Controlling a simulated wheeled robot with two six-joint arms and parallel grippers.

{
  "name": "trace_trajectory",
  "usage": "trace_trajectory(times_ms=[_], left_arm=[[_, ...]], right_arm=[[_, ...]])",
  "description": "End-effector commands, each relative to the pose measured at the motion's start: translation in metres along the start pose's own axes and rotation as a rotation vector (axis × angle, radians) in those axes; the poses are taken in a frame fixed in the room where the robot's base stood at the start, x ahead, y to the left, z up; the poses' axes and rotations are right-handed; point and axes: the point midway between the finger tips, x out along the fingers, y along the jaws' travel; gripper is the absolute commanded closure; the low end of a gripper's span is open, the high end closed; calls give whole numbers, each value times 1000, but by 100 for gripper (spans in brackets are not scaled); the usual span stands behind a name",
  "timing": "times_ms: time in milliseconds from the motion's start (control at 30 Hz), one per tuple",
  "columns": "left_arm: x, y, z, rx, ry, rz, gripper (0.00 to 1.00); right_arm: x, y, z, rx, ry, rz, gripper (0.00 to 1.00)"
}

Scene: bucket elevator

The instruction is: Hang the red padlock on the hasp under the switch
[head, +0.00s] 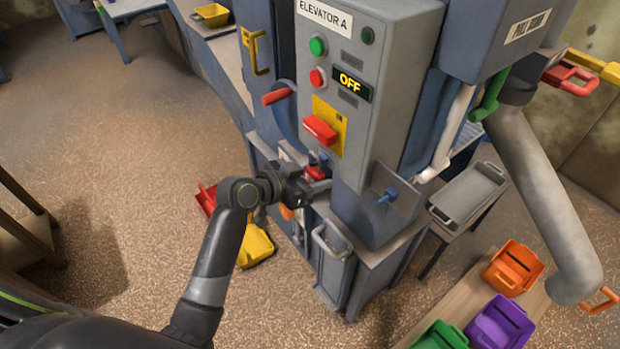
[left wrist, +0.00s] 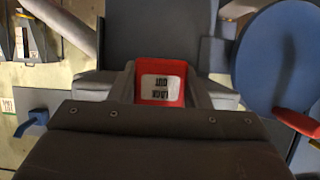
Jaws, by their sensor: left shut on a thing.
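My left gripper (head: 308,182) is beside the left side of the grey control box, below the red switch (head: 320,130) on its yellow plate. It is shut on the red padlock (head: 318,168). In the left wrist view the padlock (left wrist: 162,83) sits between the two fingers, its white "LOCK OUT" label facing the camera upside down. The padlock's shackle is hidden from me. I cannot make out the hasp under the switch in either view. My right gripper is not in view.
A red lever (head: 277,96) on a blue disc (left wrist: 278,58) is close by. A blue knob (head: 388,195) stands out at the lower right. Coloured bins lie on the floor and a bench.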

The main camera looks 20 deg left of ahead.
Motion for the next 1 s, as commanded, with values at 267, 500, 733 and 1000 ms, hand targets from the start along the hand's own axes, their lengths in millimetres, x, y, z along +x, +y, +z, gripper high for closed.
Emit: trace_trajectory(times_ms=[267,500,733,1000], left_arm=[[2,0,-2,1,1,0,82],[2,0,-1,1,1,0,82],[4,0,4,1,1,0,82],[7,0,10,0,1,0,82]], right_arm=[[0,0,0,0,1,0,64],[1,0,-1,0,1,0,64],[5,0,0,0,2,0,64],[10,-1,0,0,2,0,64]])
